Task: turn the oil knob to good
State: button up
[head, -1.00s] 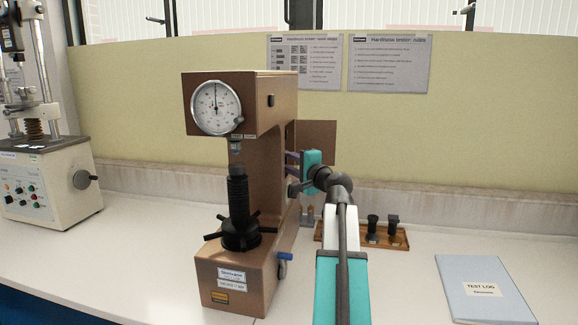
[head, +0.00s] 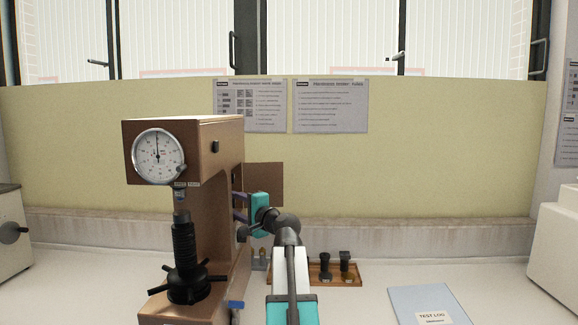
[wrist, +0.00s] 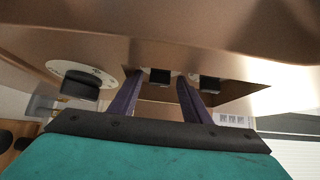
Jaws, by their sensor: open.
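The brown hardness tester (head: 215,210) stands on the bench, left of centre in the head view. My gripper (head: 238,207) is at its right side, purple fingers pointing at the housing. In the wrist view my gripper (wrist: 159,78) is open, its fingers apart with nothing held. A black knob on a round white dial (wrist: 80,85) sits left of the fingers. One small black part (wrist: 158,76) shows between the fingertips and another (wrist: 210,84) just right of them. The dial's lettering is too small to read, so I cannot tell which is the oil knob.
A brown panel (head: 265,184) sticks out from the tester behind my gripper. A wooden tray (head: 320,273) with black pieces lies to the right. A blue test log (head: 430,305) lies farther right.

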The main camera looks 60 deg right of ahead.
jog(key=shift+r+m+g+p, duration=0.3)
jog(key=shift+m+g+p, duration=0.2)
jog(key=shift+p, duration=1.8)
jog(key=m+g+p, duration=0.1)
jog(key=p, duration=0.3)
jog(key=m+g+y+p, duration=0.1)
jog(key=p, duration=0.4)
jog(key=shift+d+r+y, duration=0.15)
jog(key=shift+r+y, duration=0.15)
jog(key=m+g+p, duration=0.1)
jog(key=p, duration=0.2)
jog(key=g+y+p, duration=0.1)
jog(key=p, duration=0.2)
jog(key=shift+w+d+r+m, duration=0.15)
jog(key=shift+r+m, duration=0.1)
jog(key=shift+m, duration=0.15)
jog(key=shift+y+p, duration=0.3)
jog(key=shift+p, duration=0.2)
jog(key=p, duration=0.1)
jog(key=m+g+y+p, duration=0.1)
jog(key=p, duration=0.1)
jog(key=shift+w+d+r+g, duration=0.1)
jog(key=shift+d+g, duration=0.05)
jog(key=shift+g, duration=0.15)
jog(key=shift+y+p, duration=0.4)
jog(key=shift+p, duration=0.2)
